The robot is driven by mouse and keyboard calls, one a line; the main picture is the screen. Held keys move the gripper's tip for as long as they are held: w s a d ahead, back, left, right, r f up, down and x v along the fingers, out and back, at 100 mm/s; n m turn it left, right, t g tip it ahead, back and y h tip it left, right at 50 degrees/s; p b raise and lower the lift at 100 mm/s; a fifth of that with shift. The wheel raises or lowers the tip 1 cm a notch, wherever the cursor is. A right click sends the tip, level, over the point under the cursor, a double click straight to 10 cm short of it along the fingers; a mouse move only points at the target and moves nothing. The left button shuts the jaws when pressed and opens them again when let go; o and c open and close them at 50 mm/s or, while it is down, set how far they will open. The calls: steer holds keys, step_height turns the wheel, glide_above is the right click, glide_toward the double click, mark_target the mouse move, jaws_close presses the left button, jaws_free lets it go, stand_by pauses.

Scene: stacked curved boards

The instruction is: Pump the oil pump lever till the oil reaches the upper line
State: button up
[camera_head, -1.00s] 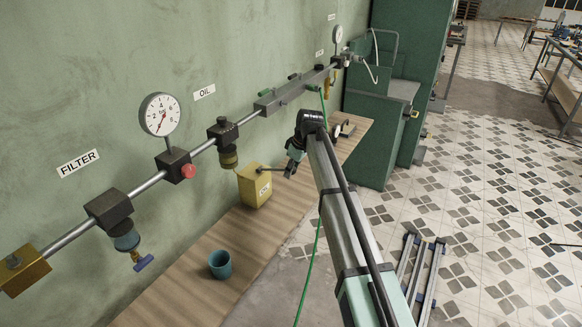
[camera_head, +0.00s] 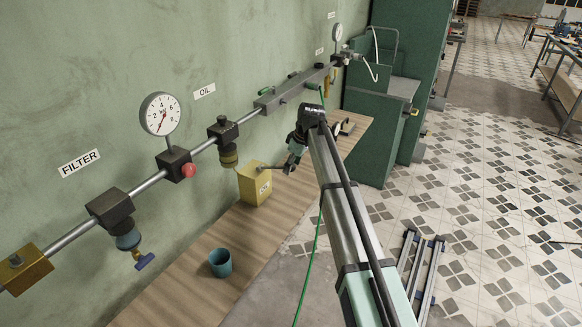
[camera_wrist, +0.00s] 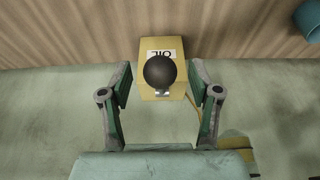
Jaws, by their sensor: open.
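The yellow oil pump box (camera_head: 255,188) with an OIL label stands on the wooden shelf against the wall. Its lever (camera_head: 274,168) points out to the right from the top, toward my gripper (camera_head: 292,163). In the wrist view the lever's black ball knob (camera_wrist: 160,71) lies midway between my open fingers (camera_wrist: 160,92), with the oil box (camera_wrist: 165,88) behind it. Neither finger visibly touches the knob. The oil cup under the OIL sign (camera_head: 228,158) hangs from the pipe; its oil level and lines are too small to read.
A blue cup (camera_head: 220,263) stands on the wooden shelf (camera_head: 185,285), left of the oil box. A gauge (camera_head: 160,114), a red button (camera_head: 188,171) and a filter (camera_head: 128,240) sit along the wall pipe. A green hose (camera_head: 308,262) hangs beside my arm.

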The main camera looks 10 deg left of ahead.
steer(key=p+v, duration=0.2)
steer(key=v, duration=0.3)
steer(key=shift+r, duration=0.2)
stand_by(0.3)
steer(key=s+d+f+m+g+h+b, duration=0.1)
steer(key=s+d+f+m, duration=0.3)
steer(key=s+f, duration=0.65)
steer(key=s+d+f+m+h, duration=0.1)
steer(key=s+d+f+m, duration=0.2)
steer(key=s+d+f, duration=0.75)
steer(key=s+f+m+g+h+b, duration=0.1)
steer(key=s+f+m, duration=0.3)
steer(key=f, duration=1.2)
steer(key=s+d+f+g, duration=0.2)
steer(key=s+f, duration=0.3)
steer(key=s, duration=0.8)
steer(key=s+d+f+m+g+b, duration=0.1)
steer(key=s+d+f, duration=0.3)
steer(key=s, duration=0.9)
steer(key=s+d+f+m+g, duration=0.1)
steer(key=s+d+f+g, duration=0.2)
steer(key=s+f, duration=0.4)
steer(key=s, duration=0.6)
steer(key=shift+d+f+b, duration=0.2)
steer(key=shift+f+b, duration=0.2)
